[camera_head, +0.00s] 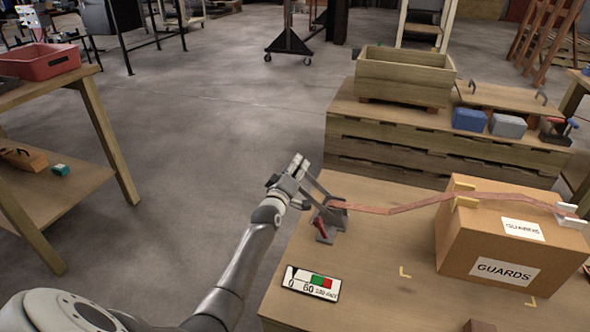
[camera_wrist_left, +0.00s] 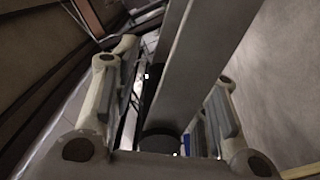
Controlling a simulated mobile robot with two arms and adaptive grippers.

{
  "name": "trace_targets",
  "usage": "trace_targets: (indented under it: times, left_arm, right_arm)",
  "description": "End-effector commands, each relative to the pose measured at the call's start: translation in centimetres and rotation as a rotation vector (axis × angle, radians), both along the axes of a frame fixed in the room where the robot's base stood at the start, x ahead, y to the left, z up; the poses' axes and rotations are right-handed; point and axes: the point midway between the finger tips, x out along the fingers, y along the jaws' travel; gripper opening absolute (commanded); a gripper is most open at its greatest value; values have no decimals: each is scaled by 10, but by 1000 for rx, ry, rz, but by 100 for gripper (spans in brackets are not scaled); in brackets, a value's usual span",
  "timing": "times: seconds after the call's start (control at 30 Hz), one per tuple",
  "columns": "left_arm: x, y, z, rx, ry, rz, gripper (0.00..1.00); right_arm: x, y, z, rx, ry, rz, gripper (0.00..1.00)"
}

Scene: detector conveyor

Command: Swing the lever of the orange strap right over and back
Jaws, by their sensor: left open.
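The orange strap (camera_head: 400,207) runs from a grey ratchet (camera_head: 326,222) on the wooden table up over a cardboard box. The ratchet's grey lever (camera_head: 321,188) tilts up and left, away from the box. My left gripper (camera_head: 300,183) is at the lever's raised end. In the left wrist view the lever (camera_wrist_left: 200,65) shows as a long grey bar between the two spread fingers (camera_wrist_left: 165,115). The gripper is open; I cannot tell whether a finger touches the bar. A small red part (camera_head: 320,227) shows on the ratchet. My right gripper is not in view.
The cardboard box (camera_head: 455,238), labelled GUARDS, stands right of the ratchet. A gauge card (camera_head: 312,283) lies in front. Behind are stacked pallets (camera_head: 380,130) with a wooden crate (camera_head: 405,78). Open floor (camera_head: 210,120) lies to the left, before another bench (camera_head: 105,120).

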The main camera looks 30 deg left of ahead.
Motion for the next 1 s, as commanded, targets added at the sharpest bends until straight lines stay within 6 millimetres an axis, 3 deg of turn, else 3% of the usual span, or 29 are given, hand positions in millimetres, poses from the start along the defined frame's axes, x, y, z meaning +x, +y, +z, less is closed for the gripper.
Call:
trace_targets:
  times: [0.37, 1.0]
  left_arm:
    - [-13, -5, -1, -3, 0, -1, 41]
    - [-106, -28, -1, 0, 1, 1, 41]
  right_arm:
    - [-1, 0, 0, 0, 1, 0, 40]
    - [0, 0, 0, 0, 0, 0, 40]
